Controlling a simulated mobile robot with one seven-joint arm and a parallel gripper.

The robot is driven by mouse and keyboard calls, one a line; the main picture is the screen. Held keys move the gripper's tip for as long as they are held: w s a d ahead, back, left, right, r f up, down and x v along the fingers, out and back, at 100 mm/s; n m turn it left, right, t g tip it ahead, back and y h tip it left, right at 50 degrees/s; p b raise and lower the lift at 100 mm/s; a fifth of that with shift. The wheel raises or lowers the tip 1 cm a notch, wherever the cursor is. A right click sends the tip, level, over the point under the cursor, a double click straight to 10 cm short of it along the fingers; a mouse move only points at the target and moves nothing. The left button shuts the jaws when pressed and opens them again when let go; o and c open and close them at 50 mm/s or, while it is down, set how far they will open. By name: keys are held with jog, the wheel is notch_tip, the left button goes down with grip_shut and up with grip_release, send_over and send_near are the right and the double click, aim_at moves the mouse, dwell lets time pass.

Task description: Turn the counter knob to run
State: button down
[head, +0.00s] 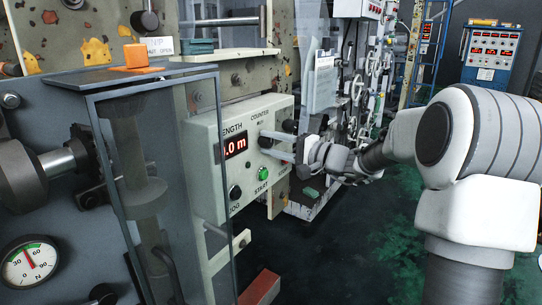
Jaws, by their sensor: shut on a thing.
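The counter panel (205,150) is a cream box on the machine, with the words LENGTH, COUNTER and START on it. The dark counter knob (264,142) sits under the COUNTER label, mostly hidden by my fingers. My gripper (269,144) reaches in from the right, its pale fingers shut around the knob. Which way the knob points cannot be told. A green START button (263,173) is lit below, and a black JOG button (235,192) is at the lower left.
A glass guard (150,190) with a dark frame stands left of the panel, an orange block (136,57) on its top. A red block (259,288) is low in front. A clipboard (322,84) hangs behind my gripper. The green floor at right is open.

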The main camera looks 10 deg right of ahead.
jog(key=shift+n, duration=0.3)
jog(key=shift+c, duration=2.3)
grip_release()
jog(key=shift+s+d, duration=0.1)
jog(key=shift+d, duration=0.05)
jog(key=p+v, duration=0.2)
jog(key=v, duration=1.5)
jog(key=shift+p, duration=0.4)
jog(key=shift+s+r, duration=0.1)
